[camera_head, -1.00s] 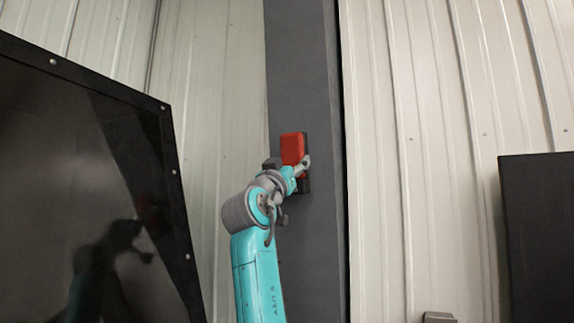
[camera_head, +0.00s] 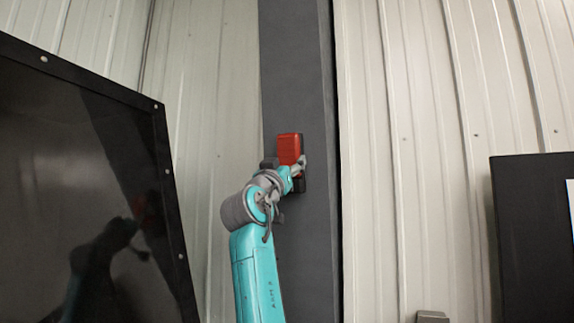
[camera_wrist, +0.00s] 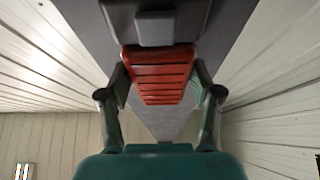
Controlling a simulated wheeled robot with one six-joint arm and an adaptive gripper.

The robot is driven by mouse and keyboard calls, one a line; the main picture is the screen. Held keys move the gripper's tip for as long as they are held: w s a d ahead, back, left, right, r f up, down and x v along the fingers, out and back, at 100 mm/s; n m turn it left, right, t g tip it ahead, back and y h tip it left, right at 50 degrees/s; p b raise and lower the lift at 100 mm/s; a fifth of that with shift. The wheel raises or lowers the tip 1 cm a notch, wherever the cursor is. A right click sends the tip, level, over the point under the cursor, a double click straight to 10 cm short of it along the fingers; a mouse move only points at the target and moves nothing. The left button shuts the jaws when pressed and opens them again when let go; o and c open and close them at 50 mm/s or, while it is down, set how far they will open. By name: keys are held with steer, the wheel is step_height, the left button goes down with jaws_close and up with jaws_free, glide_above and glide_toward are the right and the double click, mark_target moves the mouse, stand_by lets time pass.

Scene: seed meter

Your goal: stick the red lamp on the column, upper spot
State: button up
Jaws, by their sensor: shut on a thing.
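The red lamp (camera_head: 289,147) shows in the head view in front of the dark grey column (camera_head: 297,70). My gripper (camera_head: 298,169) is at the lamp's lower part. In the wrist view the ribbed red lamp (camera_wrist: 160,72) sits between the two fingers of my gripper (camera_wrist: 160,92), which is shut on it. A dark part with a small grey block (camera_wrist: 155,28) shows at the lamp's far end. The grey column (camera_wrist: 228,22) shows behind it. I cannot tell whether the lamp touches the column.
A large black panel (camera_head: 75,180) with a bolted frame stands at the left. Another black board (camera_head: 525,230) stands at the right. Pale ribbed walls (camera_head: 410,120) lie on both sides of the column. A small grey object (camera_head: 432,317) shows at the bottom edge.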

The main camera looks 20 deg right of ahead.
steer(key=shift+w+d+r, duration=0.1)
steer(key=shift+w+d, duration=0.05)
steer(key=shift+w, duration=0.05)
stand_by(0.3)
steer(key=o, duration=1.2)
steer(key=shift+s+a+r+v, duration=0.1)
steer(key=shift+s+r+v, duration=0.2)
steer(key=shift+v, duration=2.8)
steer(key=shift+s+a+r+v, duration=0.15)
steer(key=shift+r+v, duration=0.3)
steer(key=shift+v, duration=2.65)
steer(key=shift+s+a+r+v, duration=0.1)
steer(key=shift+r+v, duration=0.25)
steer(key=shift+v, duration=2.7)
